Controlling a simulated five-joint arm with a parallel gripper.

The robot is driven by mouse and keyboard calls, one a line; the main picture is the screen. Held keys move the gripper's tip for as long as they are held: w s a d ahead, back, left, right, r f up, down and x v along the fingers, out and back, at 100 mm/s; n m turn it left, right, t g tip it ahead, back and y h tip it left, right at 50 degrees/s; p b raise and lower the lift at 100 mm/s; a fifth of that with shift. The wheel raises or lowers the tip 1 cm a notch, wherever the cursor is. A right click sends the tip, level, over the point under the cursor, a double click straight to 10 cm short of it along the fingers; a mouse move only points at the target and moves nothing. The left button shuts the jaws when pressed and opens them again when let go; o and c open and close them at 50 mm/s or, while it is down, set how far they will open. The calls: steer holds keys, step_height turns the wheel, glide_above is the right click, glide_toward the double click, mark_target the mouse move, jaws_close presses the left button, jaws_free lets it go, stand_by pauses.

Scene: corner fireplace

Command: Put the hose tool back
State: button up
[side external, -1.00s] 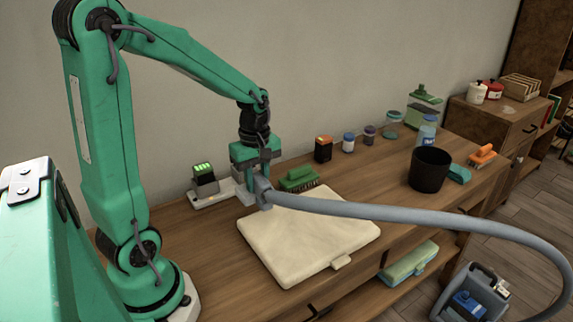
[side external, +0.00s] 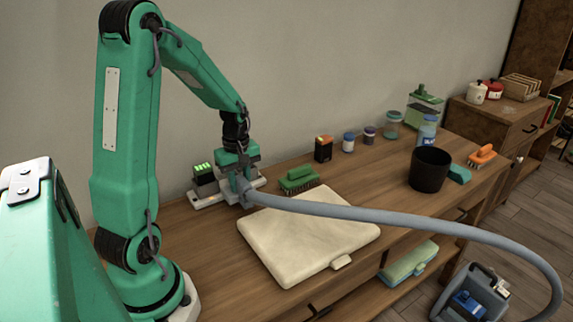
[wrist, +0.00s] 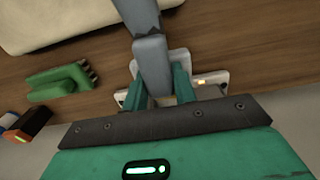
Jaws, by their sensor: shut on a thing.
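The grey hose tool (side external: 243,189) is at the end of a long grey hose (side external: 400,216). My gripper (side external: 238,178) points down and is shut on the hose tool, at the white dock (side external: 211,195) at the back left of the bench. In the wrist view the two green fingers of my gripper (wrist: 160,88) hold the grey tool (wrist: 152,62) between them, with the white dock (wrist: 216,88) just behind and below. Whether the tool's lower end touches the dock is hidden by the tool and fingers.
A cream folded mat (side external: 310,240) lies just in front. A green brush (side external: 298,180) stands right of the gripper. A black device with green lights (side external: 204,175) sits at the dock. The hose runs over the mat to a grey machine (side external: 475,295) on the floor.

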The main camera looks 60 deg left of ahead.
mark_target(240, 177)
steer(key=shift+f, duration=1.85)
steer(key=shift+f, duration=0.15)
steer(key=o, duration=0.9)
steer(key=shift+o, duration=0.2)
step_height(240, 177, up, 12)
steer(key=shift+r, duration=0.2)
